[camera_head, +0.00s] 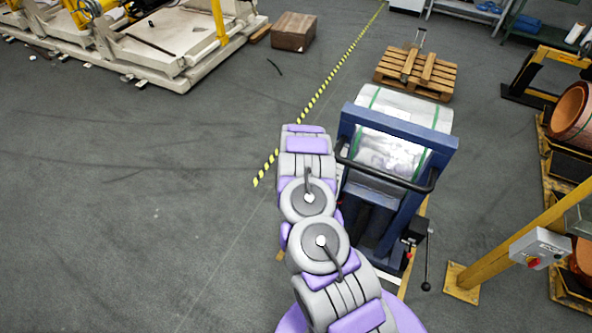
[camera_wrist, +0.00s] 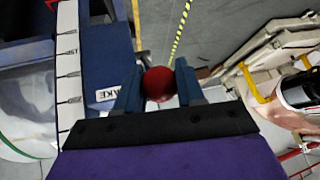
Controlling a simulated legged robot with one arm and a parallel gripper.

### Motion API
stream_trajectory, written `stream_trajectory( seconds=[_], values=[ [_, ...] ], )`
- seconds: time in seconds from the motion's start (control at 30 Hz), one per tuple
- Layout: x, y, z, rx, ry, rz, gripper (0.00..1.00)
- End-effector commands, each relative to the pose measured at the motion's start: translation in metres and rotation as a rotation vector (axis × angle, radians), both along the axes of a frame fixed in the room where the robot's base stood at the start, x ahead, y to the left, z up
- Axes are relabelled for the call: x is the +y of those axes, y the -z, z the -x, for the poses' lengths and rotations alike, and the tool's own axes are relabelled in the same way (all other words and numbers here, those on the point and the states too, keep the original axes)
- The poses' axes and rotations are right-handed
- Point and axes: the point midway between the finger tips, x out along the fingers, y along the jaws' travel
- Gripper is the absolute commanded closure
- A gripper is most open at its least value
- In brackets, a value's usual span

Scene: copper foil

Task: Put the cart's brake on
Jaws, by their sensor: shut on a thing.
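The cart (camera_head: 398,123) has a blue frame and a black push handle (camera_head: 382,180), and it carries a shiny foil-wrapped roll (camera_head: 388,152). In the wrist view, my gripper (camera_wrist: 158,80) is shut on a red ball knob (camera_wrist: 158,86), with one dark blue finger on each side. A white label (camera_wrist: 105,95) ending in "AKE" is on the blue cart panel (camera_wrist: 107,60) beside the knob. The knob's lever is hidden behind the ball and my gripper. In the head view my arm runs up along the cart's left side, and the fingers are not visible there.
A wooden pallet (camera_head: 418,74) stands behind the cart. A yellow post (camera_head: 510,240) with a control box (camera_head: 540,248) is to the right. A white machine base (camera_head: 150,55) and a cardboard box (camera_head: 293,31) are at the upper left. The floor on the left is clear.

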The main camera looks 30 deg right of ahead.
Motion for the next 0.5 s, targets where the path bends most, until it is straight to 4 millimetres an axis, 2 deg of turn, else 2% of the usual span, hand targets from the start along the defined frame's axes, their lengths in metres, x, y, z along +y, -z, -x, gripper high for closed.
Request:
stream_trajectory(
  seconds=[0.17, 0.2, 0.43, 0.5],
  values=[
    [-0.0013, -0.0041, -0.0037, -0.011, 0.001, 0.004, 1.0],
    [-0.0013, -0.0042, -0.0038, -0.011, 0.001, 0.004, 0.6],
    [-0.0008, -0.0031, -0.0021, -0.007, 0.001, 0.003, 0.38],
    [-0.0007, -0.0028, -0.0017, -0.006, 0.0, 0.002, 0.38]
  ],
)
